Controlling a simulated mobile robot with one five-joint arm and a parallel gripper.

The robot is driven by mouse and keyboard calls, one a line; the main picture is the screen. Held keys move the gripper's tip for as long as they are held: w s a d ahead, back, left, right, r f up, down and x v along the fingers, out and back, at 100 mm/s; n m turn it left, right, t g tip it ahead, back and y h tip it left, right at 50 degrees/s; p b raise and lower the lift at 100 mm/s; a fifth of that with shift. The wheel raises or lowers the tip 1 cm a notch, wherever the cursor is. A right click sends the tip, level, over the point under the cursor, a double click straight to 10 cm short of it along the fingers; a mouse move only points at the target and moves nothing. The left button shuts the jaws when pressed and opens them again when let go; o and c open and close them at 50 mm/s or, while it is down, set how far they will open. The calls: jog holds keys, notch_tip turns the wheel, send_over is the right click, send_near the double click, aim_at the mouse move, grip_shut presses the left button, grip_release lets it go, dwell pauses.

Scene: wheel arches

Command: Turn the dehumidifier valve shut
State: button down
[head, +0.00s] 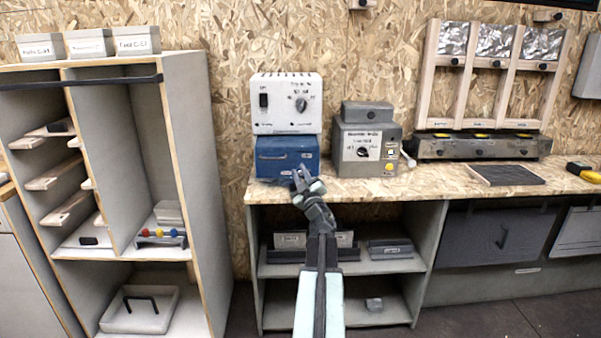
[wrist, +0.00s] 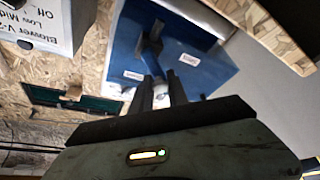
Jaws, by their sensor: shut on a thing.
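The blue box (head: 275,160), which I take for the dehumidifier, sits on the wooden counter under a white control box. It also shows in the wrist view (wrist: 200,45), with a dark blue handle (wrist: 153,42) and small white labels on its face. My gripper (head: 304,178) is at the lower right of its front in the head view. In the wrist view, my gripper (wrist: 156,90) is shut at a small pale part (wrist: 177,87) low on the blue box, probably the valve. The fingers hide much of this part, and I cannot tell how far it is turned.
The white control box (head: 287,103) has a switch and a knob. A grey box (head: 367,147) with a knob stands close on the right. A black mat (head: 506,175) lies farther right on the counter (head: 435,181). Shelves (head: 342,265) are below, and a tall cabinet stands left.

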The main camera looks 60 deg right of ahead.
jog(key=n+y+p, duration=0.1)
jog(key=n, duration=0.2)
jog(key=f+n+y+p, duration=0.1)
jog(key=n, duration=0.2)
jog(key=shift+w+a+f+y, duration=0.1)
jog(key=shift+w+y, duration=0.1)
jog(key=shift+y, duration=0.2)
jog(key=shift+f+n+g+y+p, duration=0.2)
jog(key=shift+f+n+g+p, duration=0.1)
jog(key=shift+n, duration=0.65)
jog(key=shift+f+n+g+y+p, duration=0.2)
jog(key=shift+f+n+p, duration=0.1)
jog(key=shift+n, duration=0.65)
jog(key=c, duration=1.5)
grip_release()
jog(key=v, duration=0.7)
jog(key=shift+s+a, duration=0.2)
jog(key=shift+s, duration=0.2)
